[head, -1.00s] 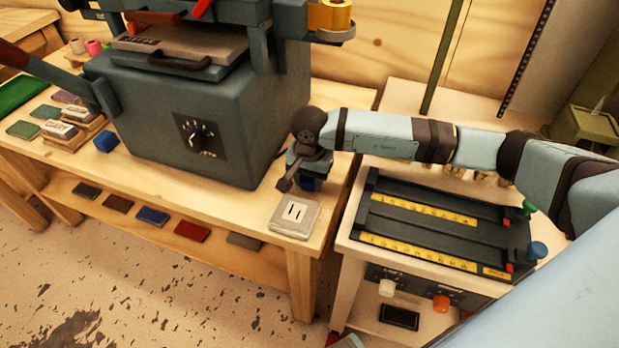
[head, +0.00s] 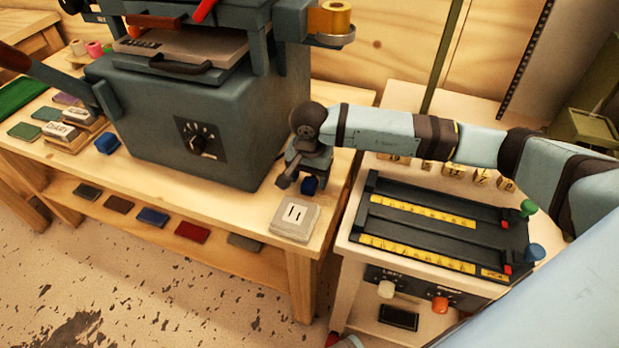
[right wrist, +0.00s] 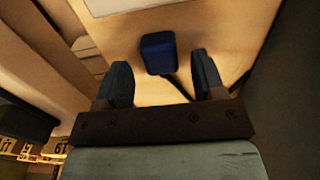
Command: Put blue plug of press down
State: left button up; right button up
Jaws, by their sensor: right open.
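The blue plug (head: 310,186) lies on the wooden table near its right end, partly hidden by my right gripper (head: 297,174) in the head view. In the right wrist view the blue plug (right wrist: 158,53), with a dark cord, lies just beyond the open fingertips of my right gripper (right wrist: 162,82). The fingers are apart with nothing between them. A pale socket block with two slots (head: 294,218) sits in front of the plug, near the table's front edge. The big grey press (head: 225,115) stands to the left. My left gripper is not in view.
A dark unit with yellow scales (head: 430,225) stands on a lower table at right, with small lettered blocks behind it. Another blue block (head: 107,142) lies left of the press. Coloured pads lie on the lower shelf. The table between press and socket block is clear.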

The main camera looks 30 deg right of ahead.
aim_at(309, 183)
pick_arm(q)
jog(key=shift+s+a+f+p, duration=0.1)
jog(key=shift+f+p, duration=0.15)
jog(key=shift+p, duration=0.2)
pick_arm(e)
notch_tip(309, 183, up, 11)
jog(key=shift+f, duration=0.15)
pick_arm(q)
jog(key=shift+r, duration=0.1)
